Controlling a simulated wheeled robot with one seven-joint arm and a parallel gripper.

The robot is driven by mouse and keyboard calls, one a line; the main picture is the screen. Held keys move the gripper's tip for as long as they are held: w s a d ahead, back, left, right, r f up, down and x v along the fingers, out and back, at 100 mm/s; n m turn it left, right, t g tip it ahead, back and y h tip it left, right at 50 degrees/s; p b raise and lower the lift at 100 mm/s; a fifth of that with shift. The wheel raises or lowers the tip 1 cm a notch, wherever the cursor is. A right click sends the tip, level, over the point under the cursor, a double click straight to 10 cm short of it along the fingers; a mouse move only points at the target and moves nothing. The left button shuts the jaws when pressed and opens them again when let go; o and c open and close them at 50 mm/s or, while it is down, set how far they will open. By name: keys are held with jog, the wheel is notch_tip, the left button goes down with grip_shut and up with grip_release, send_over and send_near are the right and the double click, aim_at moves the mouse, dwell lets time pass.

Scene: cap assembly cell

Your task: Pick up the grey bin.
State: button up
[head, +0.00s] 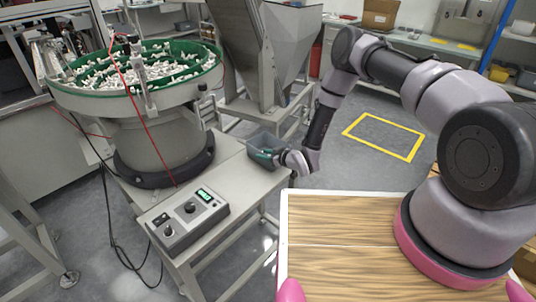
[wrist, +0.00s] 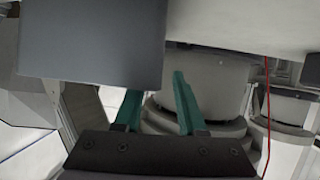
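The grey bin (head: 262,141) is at the right end of the metal stand beside the feeder, in the head view. In the wrist view the bin (wrist: 90,40) fills the upper left as a dark grey wall. My gripper (head: 266,154) is at the bin's near side, reaching in from the right. In the wrist view its two teal fingers (wrist: 157,95) are spread with a gap between them. The bin hides the left fingertip; the right fingertip is clear of the bin's edge. I cannot tell whether either finger touches the bin.
The round feeder bowl (head: 150,86) with white parts stands left of the bin. A control box (head: 187,218) sits on the metal stand (head: 228,183) nearer me. A hopper (head: 262,50) rises behind. A wooden tabletop (head: 340,225) is in front of me.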

aim_at(260, 161)
jog(key=x, duration=0.3)
jog(key=shift+w+a, duration=0.1)
jog(key=shift+w, duration=0.15)
grip_shut()
dwell(1.2)
